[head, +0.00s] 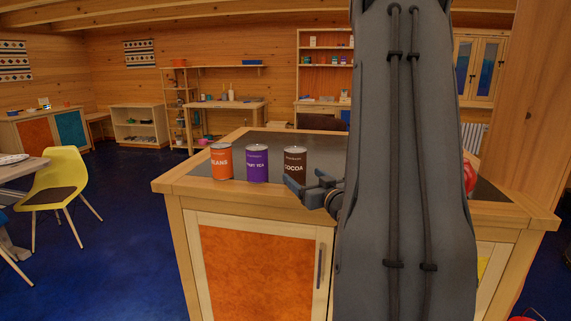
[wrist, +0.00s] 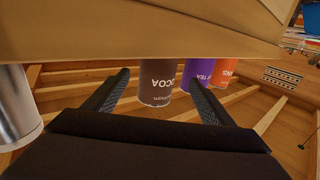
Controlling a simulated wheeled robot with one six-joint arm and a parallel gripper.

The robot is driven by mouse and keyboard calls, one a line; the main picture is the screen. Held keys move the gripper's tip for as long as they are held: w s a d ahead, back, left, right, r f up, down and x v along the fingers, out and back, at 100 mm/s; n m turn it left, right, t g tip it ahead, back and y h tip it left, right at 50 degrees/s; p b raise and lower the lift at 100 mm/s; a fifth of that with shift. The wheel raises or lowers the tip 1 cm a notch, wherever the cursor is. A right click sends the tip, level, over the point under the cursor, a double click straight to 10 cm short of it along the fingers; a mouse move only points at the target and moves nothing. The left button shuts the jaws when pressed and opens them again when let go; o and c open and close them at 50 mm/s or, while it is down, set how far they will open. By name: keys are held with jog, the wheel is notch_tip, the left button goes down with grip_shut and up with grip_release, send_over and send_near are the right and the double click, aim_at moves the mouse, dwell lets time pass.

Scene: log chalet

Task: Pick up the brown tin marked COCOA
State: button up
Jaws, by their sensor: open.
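The brown tin marked COCOA (head: 295,160) stands upright on the dark-topped wooden cabinet (head: 170,184), the rightmost of three tins in a row. My gripper (head: 308,183) is open and empty at the near side of this tin, low by the counter's front. In the wrist view, which is upside down, the cocoa tin (wrist: 158,84) shows between the two spread fingers (wrist: 160,88), a little beyond them. I cannot tell the exact gap. The tin's lower part is partly hidden by my gripper in the head view.
A purple tin (head: 257,164) stands just left of the cocoa tin, and an orange BEANS tin (head: 221,162) further left. A red object (head: 469,178) shows right of my arm. A silvery cylinder (wrist: 15,108) shows in the wrist view. A yellow chair (head: 66,176) stands at left.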

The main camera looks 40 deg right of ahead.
aim_at(295, 168)
jog(key=x, duration=0.2)
jog(key=shift+w+r+p, duration=0.1)
jog(key=shift+w+p, duration=0.25)
jog(key=shift+p, duration=0.05)
jog(key=shift+d+p+x, duration=0.1)
jog(key=shift+p+x, duration=0.5)
jog(key=shift+x, duration=0.75)
jog(key=shift+d+p+x, duration=0.15)
jog(key=shift+p+x, duration=0.45)
jog(key=shift+x, duration=0.75)
jog(key=shift+s, duration=0.1)
jog(key=c, duration=1.3)
jog(key=shift+o, duration=0.2)
